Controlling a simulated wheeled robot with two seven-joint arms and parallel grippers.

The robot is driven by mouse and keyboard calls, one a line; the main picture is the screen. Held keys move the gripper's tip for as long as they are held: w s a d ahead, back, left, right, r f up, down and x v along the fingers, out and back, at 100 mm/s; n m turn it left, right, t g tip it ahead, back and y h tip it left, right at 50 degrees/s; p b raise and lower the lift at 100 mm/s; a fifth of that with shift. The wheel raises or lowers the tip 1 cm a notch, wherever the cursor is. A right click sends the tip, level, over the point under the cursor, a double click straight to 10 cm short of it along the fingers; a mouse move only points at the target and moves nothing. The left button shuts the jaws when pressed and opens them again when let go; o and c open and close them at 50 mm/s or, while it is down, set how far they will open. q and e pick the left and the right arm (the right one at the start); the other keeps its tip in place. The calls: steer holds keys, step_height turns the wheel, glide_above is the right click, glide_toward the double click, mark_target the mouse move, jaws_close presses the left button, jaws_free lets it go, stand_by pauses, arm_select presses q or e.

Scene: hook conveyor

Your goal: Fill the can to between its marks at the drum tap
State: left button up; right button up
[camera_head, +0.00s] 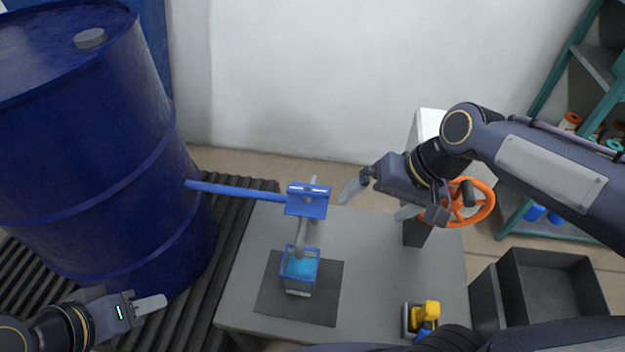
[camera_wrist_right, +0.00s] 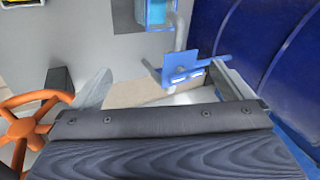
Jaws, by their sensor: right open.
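The can (camera_head: 300,272), with clear upper walls and blue liquid inside, stands upright on a dark mat (camera_head: 264,297). I cannot make out its marks. It also shows at the top of the right wrist view (camera_wrist_right: 158,12). The drum tap has a blue plate-like part (camera_head: 307,203), a blue pipe from the drum (camera_head: 95,150), and a grey spout (camera_head: 301,236) above the can. My right gripper (camera_head: 378,200) is open and empty, right of the tap and apart from it. My left gripper (camera_head: 150,304) is low by the drum, apart from the can; its jaw gap is unclear.
An orange handwheel (camera_head: 471,203) is behind and beside my right gripper. A yellow and blue object (camera_head: 424,317) is at the table's front right. A dark open bin (camera_head: 553,285) stands right of the grey table (camera_head: 245,262). Shelves (camera_head: 560,120) are at far right.

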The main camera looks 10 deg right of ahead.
steer(key=w+a+f+g+h+p, duration=0.15)
steer(key=w+a, duration=0.25)
steer(key=w, duration=0.5)
steer(key=m+g+h, duration=0.1)
steer(key=h, duration=0.2)
glide_above(308, 189)
steer(key=shift+f+p, duration=0.3)
steer(key=shift+f, duration=0.3)
steer(key=shift+f+h, duration=0.2)
steer(key=shift+h, duration=0.05)
step_height(308, 189, down, 8)
steer(key=shift+r+b, duration=0.2)
steer(key=shift+b, duration=0.4)
steer(key=shift+c, duration=0.4)
